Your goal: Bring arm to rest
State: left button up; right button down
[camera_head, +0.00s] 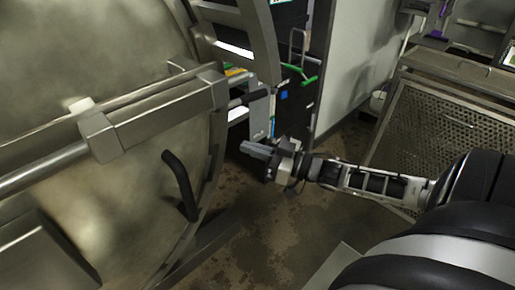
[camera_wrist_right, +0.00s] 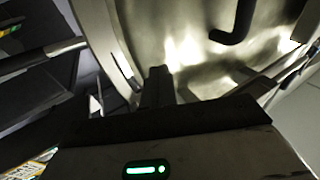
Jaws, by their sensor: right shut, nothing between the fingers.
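My right arm (camera_head: 375,183) reaches in from the right in the head view. My right gripper (camera_head: 258,150) is shut and empty. It hangs in the air just right of the large round metal autoclave door (camera_head: 110,75), apart from its black handle (camera_head: 181,180) as far as I can tell. In the right wrist view the shut fingers (camera_wrist_right: 157,82) point at the metal door (camera_wrist_right: 190,50), with the black handle (camera_wrist_right: 238,25) at the top. My left gripper is in neither view.
A perforated metal cart or table (camera_head: 430,125) stands at the right. A metal bar (camera_head: 150,115) crosses the door. Stained brown floor (camera_head: 265,225) lies open below the gripper.

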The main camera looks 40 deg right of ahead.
jog(key=shift+s+d, duration=0.25)
jog(key=shift+s, duration=0.3)
jog(key=shift+f, duration=0.1)
jog(key=s+a+f+m+g+h, duration=0.1)
jog(key=s+a+f+g+h, duration=0.1)
jog(key=s+a+f, duration=0.2)
jog(key=s+a+f+m+g+h+p, duration=0.1)
jog(key=s+a+f, duration=0.3)
jog(key=a, duration=0.6)
jog(key=s+a+f+m+g+h+p, duration=0.1)
jog(key=s+a+f+g+h, duration=0.2)
jog(key=s+a, duration=0.2)
jog(key=a, duration=0.2)
jog(key=shift+s+a+f+m, duration=0.3)
jog(key=shift+s+f, duration=0.1)
